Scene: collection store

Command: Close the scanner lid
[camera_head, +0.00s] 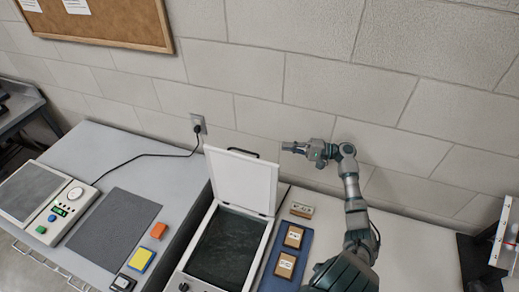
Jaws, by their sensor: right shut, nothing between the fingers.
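The scanner (188,268) stands in the lower middle of the head view, with its dark glass bed (228,246) uncovered. Its white lid (241,180) is open and stands up at the back, leaning toward the wall. A dark handle (243,153) shows at the lid's top edge. My right gripper (288,147) is shut and empty. In the picture it is just right of the lid's upper right corner and points left; I cannot tell how far in depth it is from the lid. My left gripper is not in view.
A blue tray (270,272) with labelled blocks (293,237) lies right of the scanner, another block (301,210) behind it. The wall is close behind.

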